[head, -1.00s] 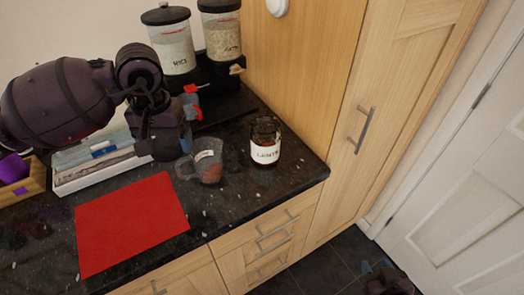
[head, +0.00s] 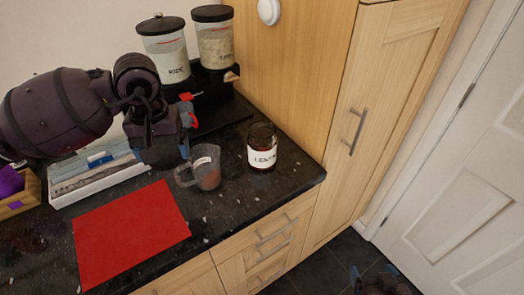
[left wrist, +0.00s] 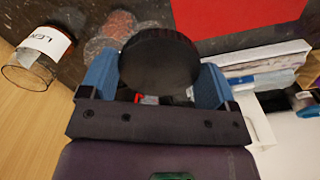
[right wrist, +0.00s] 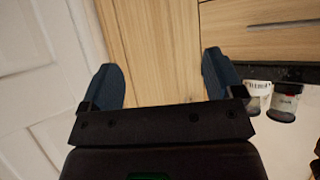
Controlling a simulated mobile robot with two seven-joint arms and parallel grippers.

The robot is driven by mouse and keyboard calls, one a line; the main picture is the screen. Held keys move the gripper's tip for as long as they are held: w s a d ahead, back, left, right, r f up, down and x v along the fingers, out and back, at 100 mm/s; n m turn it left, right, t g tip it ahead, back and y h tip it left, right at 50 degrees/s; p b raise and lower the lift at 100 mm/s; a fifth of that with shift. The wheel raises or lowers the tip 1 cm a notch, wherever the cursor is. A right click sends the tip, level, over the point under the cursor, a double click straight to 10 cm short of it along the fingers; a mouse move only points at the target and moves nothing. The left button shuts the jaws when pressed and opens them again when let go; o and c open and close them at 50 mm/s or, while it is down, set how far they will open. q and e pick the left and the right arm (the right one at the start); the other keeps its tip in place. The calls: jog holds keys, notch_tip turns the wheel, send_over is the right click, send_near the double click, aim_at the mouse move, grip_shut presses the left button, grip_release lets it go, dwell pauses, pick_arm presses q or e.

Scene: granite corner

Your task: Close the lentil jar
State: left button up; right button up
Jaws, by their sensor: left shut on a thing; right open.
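The lentil jar (head: 262,149) stands upright on the counter near its right end. It is glass with a white label, and its mouth has no lid on it. It also shows in the left wrist view (left wrist: 37,58), at the upper left. My left gripper (head: 186,118) is left of the jar and above the counter. In the left wrist view (left wrist: 160,75) it is shut on a round black lid (left wrist: 158,58), apart from the jar. The lid is hidden in the head view. My right gripper (right wrist: 163,85) is open and empty, low in front of the cupboard doors.
A clear measuring cup (head: 207,167) with reddish contents stands left of the jar. A red mat (head: 130,235) lies in front. Two black-lidded dispensers (head: 165,55) stand behind. A tall wooden cupboard (head: 300,80) borders the counter at the right.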

pick_arm(q)
jog(key=shift+w+d+n, duration=0.25)
jog(key=shift+d+n, duration=0.05)
jog(key=shift+n, duration=0.3)
pick_arm(e)
jog(key=shift+o, duration=0.9)
jog(key=shift+w+a+r+m, duration=0.15)
jog(key=shift+w+a+m, duration=0.2)
jog(key=shift+m, duration=0.15)
pick_arm(q)
jog(key=w+d+r+m+p, duration=0.1)
jog(key=w+d+m, duration=0.5)
jog(key=d+m, duration=0.3)
jog(key=w+d+r+m+p, duration=0.1)
jog(key=w+d+m, duration=0.6)
jog(key=m, duration=1.1)
jog(key=shift+d+r, duration=0.8)
jog(key=shift+d, duration=0.95)
pick_arm(e)
jog(key=m+t+y, duration=0.3)
jog(key=m+y, duration=0.7)
jog(key=m, duration=1.8)
send_near(271, 151)
jog(key=shift+w+r, duration=0.1)
jog(key=shift+w, duration=0.1)
jog(key=x, duration=1.2)
jog(key=shift+s+a, duration=0.1)
jog(key=shift+a, duration=0.05)
